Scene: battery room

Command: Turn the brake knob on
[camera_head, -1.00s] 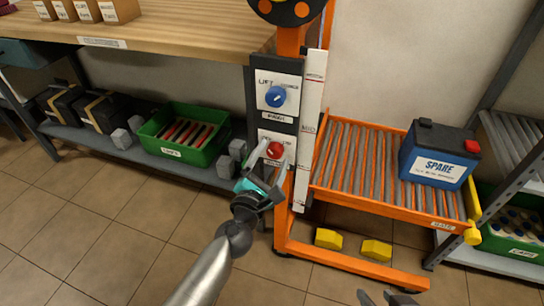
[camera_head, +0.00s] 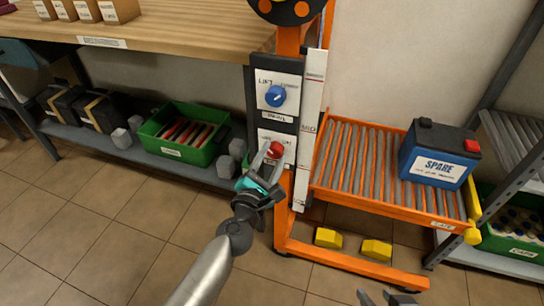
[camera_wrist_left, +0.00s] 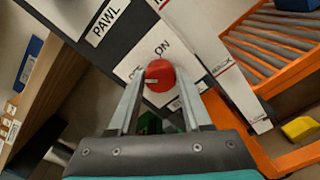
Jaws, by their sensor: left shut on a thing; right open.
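The red brake knob (camera_head: 275,149) sits on the lower white plate (camera_head: 288,141) of the dark panel on the orange lift post. In the left wrist view the round red knob (camera_wrist_left: 159,75) shows a pale pointer mark on its left side, with "ON" printed above it. My left gripper (camera_head: 266,160) is at the knob, its two fingers on either side and shut on it. The fingers also show in the left wrist view (camera_wrist_left: 158,92). My right gripper (camera_head: 385,298) is open and empty at the bottom edge, only its fingertips in view.
A blue knob (camera_head: 275,96) is on the plate above, over a "PAWL" label. An orange roller table (camera_head: 345,165) with a blue SPARE battery (camera_head: 436,155) stands to the right. A green crate (camera_head: 188,152) is on the shelf to the left.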

